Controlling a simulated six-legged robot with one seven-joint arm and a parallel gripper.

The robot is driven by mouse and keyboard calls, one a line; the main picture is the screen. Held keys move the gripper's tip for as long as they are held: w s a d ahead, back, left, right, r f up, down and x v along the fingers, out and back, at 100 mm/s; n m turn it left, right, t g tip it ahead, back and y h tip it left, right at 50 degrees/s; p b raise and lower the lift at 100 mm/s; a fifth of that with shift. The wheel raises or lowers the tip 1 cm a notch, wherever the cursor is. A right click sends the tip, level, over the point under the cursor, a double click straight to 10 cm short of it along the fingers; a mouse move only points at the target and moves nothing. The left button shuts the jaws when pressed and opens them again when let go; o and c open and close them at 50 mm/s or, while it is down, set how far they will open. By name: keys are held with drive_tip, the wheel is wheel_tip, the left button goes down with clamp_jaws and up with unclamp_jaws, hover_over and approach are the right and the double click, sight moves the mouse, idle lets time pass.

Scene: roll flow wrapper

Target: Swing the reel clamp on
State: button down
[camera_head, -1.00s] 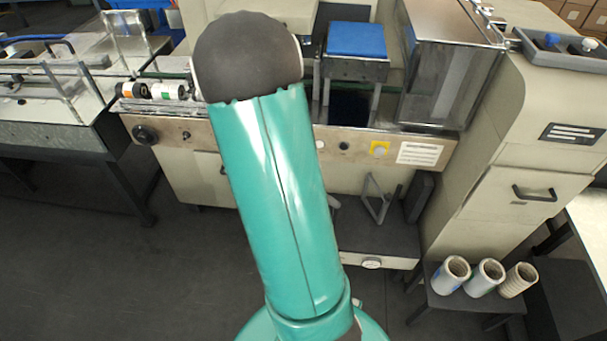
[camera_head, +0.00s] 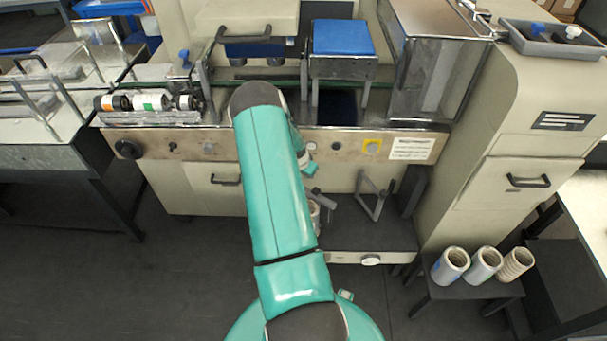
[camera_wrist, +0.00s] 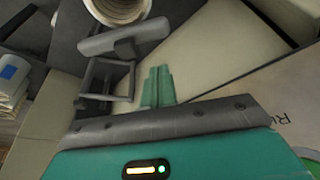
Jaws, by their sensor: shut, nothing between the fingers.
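My gripper (camera_wrist: 158,86) shows in the wrist view with its green fingers together and nothing between them. A grey T-shaped bar (camera_wrist: 124,38), which looks like the reel clamp, lies beyond the fingertips and appears apart from them. A pale film reel (camera_wrist: 120,8) sits behind it at the top edge, partly cut off. In the head view, the grey bar (camera_head: 327,199) and the reel (camera_head: 314,216) show just right of my arm, low at the machine's front. My arm hides part of the reel.
A grey frame stand (camera_head: 373,194) is right of the reel, above a dark base shelf. Spare rolls (camera_head: 484,265) stand on a low stool at right. The machine's front panel (camera_head: 335,143) is above. Open floor lies at left.

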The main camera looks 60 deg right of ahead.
sight(318, 196)
drive_tip(key=x, duration=0.8)
drive_tip(key=shift+w+a+r, duration=0.1)
drive_tip(key=shift+w+a, duration=0.1)
